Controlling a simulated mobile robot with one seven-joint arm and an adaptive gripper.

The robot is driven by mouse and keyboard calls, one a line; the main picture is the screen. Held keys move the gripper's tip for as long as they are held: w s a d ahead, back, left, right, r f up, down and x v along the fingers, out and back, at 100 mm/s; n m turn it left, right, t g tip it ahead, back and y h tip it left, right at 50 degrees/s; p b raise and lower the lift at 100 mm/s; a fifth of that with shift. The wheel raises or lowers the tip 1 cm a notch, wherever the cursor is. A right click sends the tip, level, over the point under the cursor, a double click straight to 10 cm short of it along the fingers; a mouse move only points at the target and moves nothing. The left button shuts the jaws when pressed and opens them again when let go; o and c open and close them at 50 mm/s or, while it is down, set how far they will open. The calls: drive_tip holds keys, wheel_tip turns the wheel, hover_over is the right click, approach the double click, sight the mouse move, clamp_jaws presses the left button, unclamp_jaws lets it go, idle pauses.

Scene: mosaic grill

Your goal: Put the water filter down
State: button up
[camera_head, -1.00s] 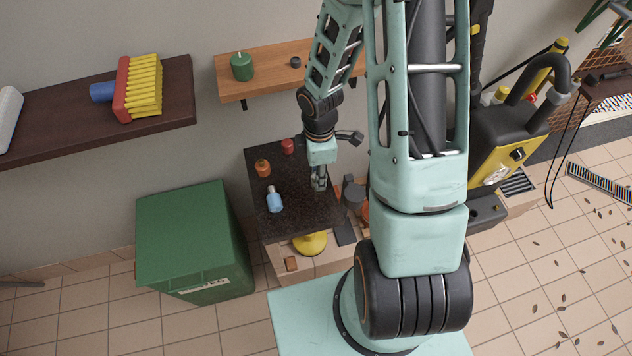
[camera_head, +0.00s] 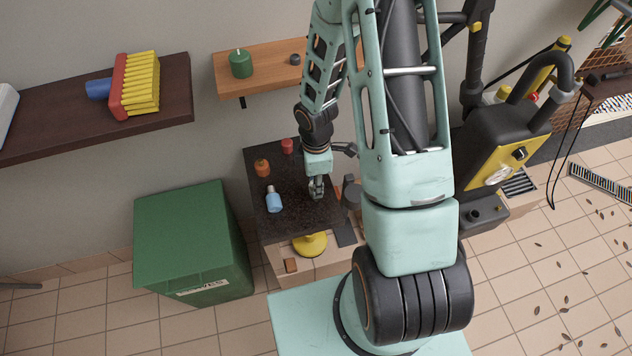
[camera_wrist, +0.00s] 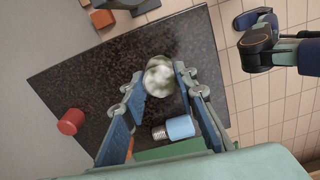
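My gripper (camera_head: 317,190) is low over the dark speckled counter (camera_head: 292,222). In the wrist view its fingers (camera_wrist: 160,76) stand on either side of a pale, whitish-green rounded object (camera_wrist: 159,80), which seems to be the water filter. The fingertips look pressed against its sides. Whether its underside touches the counter cannot be told. In the head view it is mostly hidden by my gripper.
An orange jar (camera_head: 262,168) and a red jar (camera_head: 287,146) stand behind. A yellow object (camera_head: 310,244) is at the front edge. A green bin (camera_head: 190,240) stands left of the counter.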

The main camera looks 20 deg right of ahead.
drive_tip(key=o, duration=0.4)
drive_tip(key=shift+o, duration=0.2)
drive_tip(key=shift+r+p, duration=0.5)
drive_tip(key=shift+r, duration=0.05)
wheel_tip(320, 180, up, 12)
drive_tip(key=p, duration=0.2)
idle(0.5)
